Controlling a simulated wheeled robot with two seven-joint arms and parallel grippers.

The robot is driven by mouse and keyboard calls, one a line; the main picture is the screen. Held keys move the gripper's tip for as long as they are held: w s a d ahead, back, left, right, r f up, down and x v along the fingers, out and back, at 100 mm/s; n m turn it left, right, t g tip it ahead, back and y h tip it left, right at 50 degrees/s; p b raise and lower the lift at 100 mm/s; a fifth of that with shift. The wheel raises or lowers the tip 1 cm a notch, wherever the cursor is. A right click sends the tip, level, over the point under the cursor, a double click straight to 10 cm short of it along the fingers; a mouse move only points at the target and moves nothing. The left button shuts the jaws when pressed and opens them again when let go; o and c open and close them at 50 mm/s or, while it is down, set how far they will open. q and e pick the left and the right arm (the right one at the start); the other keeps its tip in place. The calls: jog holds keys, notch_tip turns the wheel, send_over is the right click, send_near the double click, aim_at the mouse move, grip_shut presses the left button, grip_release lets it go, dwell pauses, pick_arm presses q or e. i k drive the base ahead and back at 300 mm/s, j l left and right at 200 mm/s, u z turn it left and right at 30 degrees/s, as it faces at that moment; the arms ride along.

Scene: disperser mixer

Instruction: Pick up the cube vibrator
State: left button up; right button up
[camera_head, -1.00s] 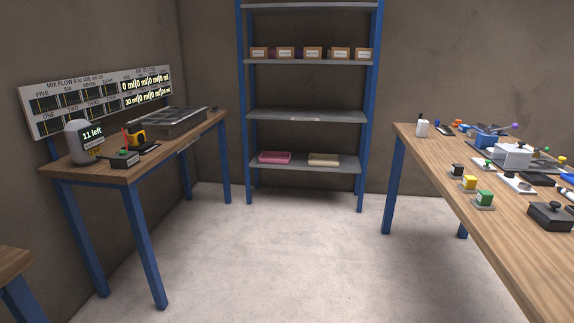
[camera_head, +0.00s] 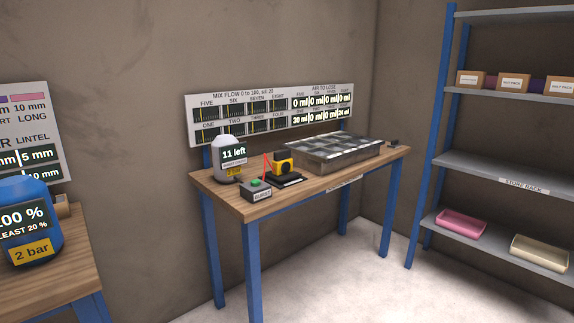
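No label that I can read names the cube vibrator. On the wooden table against the wall, a small yellow and black device (camera_head: 283,163) stands on a black base. A red cable rises between it and a small dark box with a green button (camera_head: 256,188) at the table's front edge. I cannot tell for sure whether either is the cube vibrator. Neither of my grippers shows in the head view.
The wooden table (camera_head: 225,200) also holds a white canister reading "11 left" (camera_head: 228,160) and a grey compartment tray (camera_head: 335,151). A blue tank (camera_head: 28,222) stands on a bench at left. A store rack (camera_head: 520,182) is at right. Floor is clear between.

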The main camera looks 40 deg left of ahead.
aim_at(282, 161)
jog(key=i+u, duration=0.35)
jog(key=u, duration=0.15)
jog(key=i+l+u, duration=0.15)
jog(key=i+u, duration=0.3)
jog(key=i+l+u, duration=0.2)
jog(key=u, duration=0.3)
jog(key=i+l+u, duration=0.3)
jog(key=u, duration=0.15)
jog(key=l, duration=0.1)
